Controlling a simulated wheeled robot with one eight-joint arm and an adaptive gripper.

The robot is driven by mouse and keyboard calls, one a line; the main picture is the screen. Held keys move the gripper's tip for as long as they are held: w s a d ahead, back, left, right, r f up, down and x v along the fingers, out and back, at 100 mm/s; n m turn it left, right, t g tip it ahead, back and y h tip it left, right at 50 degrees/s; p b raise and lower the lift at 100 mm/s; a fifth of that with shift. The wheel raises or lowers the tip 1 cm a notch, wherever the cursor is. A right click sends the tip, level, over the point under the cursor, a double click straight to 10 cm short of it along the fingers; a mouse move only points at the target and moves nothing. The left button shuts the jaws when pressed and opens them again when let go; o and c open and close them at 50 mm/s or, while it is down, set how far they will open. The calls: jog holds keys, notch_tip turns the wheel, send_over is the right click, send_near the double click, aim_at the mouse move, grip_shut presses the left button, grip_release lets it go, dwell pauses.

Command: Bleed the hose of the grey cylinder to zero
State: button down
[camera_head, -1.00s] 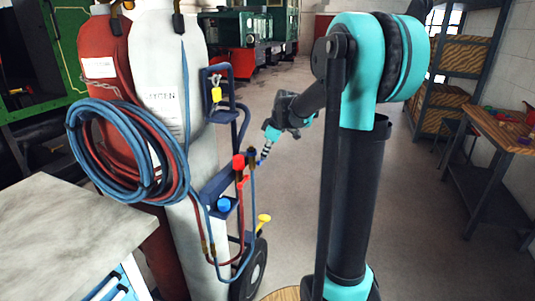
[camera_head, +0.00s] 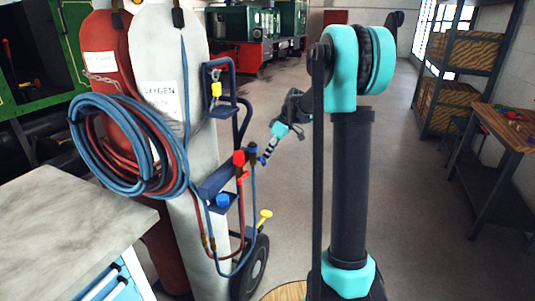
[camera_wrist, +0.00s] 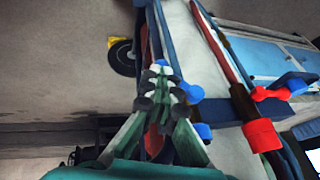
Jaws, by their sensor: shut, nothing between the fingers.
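The grey cylinder (camera_head: 200,130), labelled OXYGEN, stands upright beside a red one in the head view. Its blue hose (camera_head: 82,140) hangs in a coil with a red hose.
The red cylinder (camera_head: 120,75) stands at the left on the trolley. A bench (camera_head: 60,225) is at the front left.

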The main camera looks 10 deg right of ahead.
jog(key=shift+s+a+f, duration=0.1)
jog(key=shift+s+f, duration=0.05)
jog(key=shift+f, duration=0.35)
jog(key=shift+s+a+f, duration=0.1)
jog(key=shift+f, duration=0.35)
jog(key=shift+r, duration=0.1)
jog(key=shift+r, duration=0.7)
jog(key=shift+r, duration=0.1)
